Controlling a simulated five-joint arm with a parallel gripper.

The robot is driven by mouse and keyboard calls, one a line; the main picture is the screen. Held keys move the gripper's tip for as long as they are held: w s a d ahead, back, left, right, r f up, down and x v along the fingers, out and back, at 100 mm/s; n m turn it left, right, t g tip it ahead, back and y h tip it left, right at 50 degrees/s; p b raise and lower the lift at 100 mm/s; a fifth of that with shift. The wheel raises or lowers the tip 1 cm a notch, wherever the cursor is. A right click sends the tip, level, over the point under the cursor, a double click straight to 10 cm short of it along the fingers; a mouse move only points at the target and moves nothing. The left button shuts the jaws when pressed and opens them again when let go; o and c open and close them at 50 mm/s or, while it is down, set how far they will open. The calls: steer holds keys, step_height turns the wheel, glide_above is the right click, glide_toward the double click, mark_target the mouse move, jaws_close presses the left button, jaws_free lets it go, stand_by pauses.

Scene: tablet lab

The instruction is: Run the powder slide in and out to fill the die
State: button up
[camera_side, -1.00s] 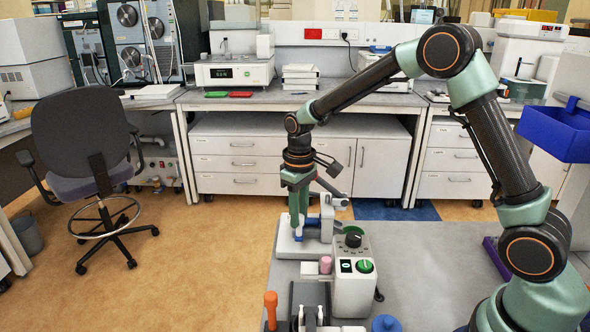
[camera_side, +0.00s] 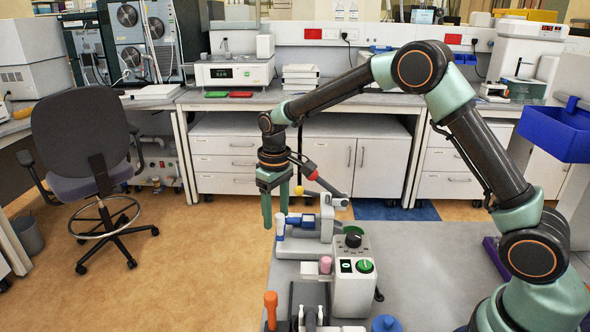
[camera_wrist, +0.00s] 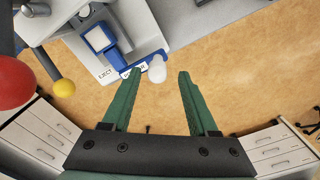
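The powder slide (camera_wrist: 146,66) is a blue plate at the white press (camera_side: 327,215), with a label partly reading POWDER and a white knob (camera_wrist: 157,69). My gripper (camera_side: 275,226) hangs at the left end of the press in the side view. In the wrist view its two green fingers (camera_wrist: 160,75) are apart, with the white knob showing between or just beyond the tips. A gap shows on the right of the knob, so I see no grip on it. A blue and white hopper-like block (camera_wrist: 100,39) stands beside the slide. The die opening is not visible.
A lever with a red grip (camera_side: 310,170) and a yellow ball (camera_side: 299,190) stand close behind my gripper. The control box (camera_side: 352,285) with a green button is at the front right. An orange handle (camera_side: 270,305) stands nearer. Open floor lies left of the bench.

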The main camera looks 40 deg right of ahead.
steer(key=shift+s+d, duration=0.1)
step_height(320, 180, up, 12)
stand_by(0.6)
steer(key=s+d+r+m+t, duration=0.1)
steer(key=s+d+r+t, duration=0.2)
steer(key=s+r, duration=0.5)
steer(key=s+d+f+t, duration=0.1)
steer(key=s+f, duration=0.1)
steer(key=s, duration=0.4)
steer(key=s+d+f+m+t, duration=0.1)
steer(key=s+f, duration=0.2)
steer(key=s, duration=0.3)
steer(key=shift+s+t, duration=0.3)
